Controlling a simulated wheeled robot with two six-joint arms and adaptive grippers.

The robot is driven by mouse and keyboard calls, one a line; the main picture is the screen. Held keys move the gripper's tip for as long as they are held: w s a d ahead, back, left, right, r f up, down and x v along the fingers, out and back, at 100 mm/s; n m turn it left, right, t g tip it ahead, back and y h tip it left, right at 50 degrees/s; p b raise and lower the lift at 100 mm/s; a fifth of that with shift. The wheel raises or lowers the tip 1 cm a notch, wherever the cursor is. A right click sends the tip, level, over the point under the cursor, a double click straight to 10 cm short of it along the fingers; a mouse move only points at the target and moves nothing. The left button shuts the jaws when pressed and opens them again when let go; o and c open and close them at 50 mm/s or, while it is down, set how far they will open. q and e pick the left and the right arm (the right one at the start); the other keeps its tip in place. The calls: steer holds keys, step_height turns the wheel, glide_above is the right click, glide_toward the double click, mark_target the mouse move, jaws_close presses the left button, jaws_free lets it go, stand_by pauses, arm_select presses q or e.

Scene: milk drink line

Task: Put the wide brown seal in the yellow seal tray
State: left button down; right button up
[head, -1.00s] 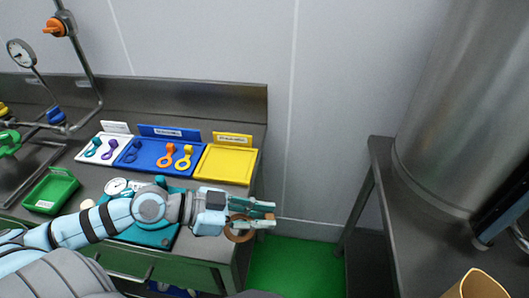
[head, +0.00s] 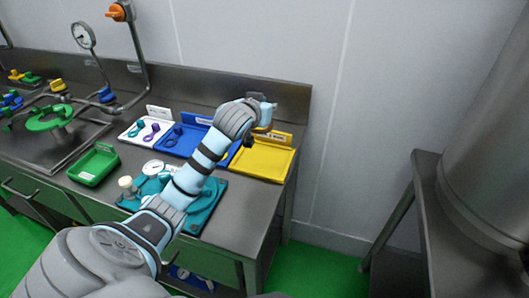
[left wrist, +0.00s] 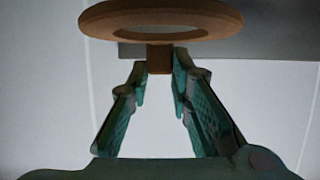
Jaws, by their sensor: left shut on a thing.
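The wide brown seal (left wrist: 160,48), a flat ring with a short tab, is close up in the left wrist view. My left gripper (left wrist: 160,75) is shut on its tab between teal fingers, and the ring lies beyond the fingertips. In the head view my left gripper (head: 266,113) is raised above the back edge of the yellow seal tray (head: 262,160); the seal cannot be made out clearly there. The visible part of the yellow tray is bare. My right gripper is not in view.
A blue tray (head: 172,146), partly behind my left arm, and a white tray (head: 132,136) with small rings stand left of the yellow tray. The wall is close behind.

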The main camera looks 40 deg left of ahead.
mark_target(266, 154)
arm_select(q)
step_height(266, 154, down, 14)
steer(key=b, duration=0.3)
steer(key=c, duration=1.5)
jaws_free()
steer(key=shift+r, duration=0.1)
steer(key=shift+o, duration=0.2)
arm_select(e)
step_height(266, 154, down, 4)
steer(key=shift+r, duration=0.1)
arm_select(q)
steer(key=shift+s, duration=0.1)
steer(key=shift+s+d+r, duration=0.1)
steer(key=shift+s+r, duration=0.15)
steer(key=shift+s, duration=0.05)
steer(key=p+v, duration=0.3)
steer(key=v, duration=0.8)
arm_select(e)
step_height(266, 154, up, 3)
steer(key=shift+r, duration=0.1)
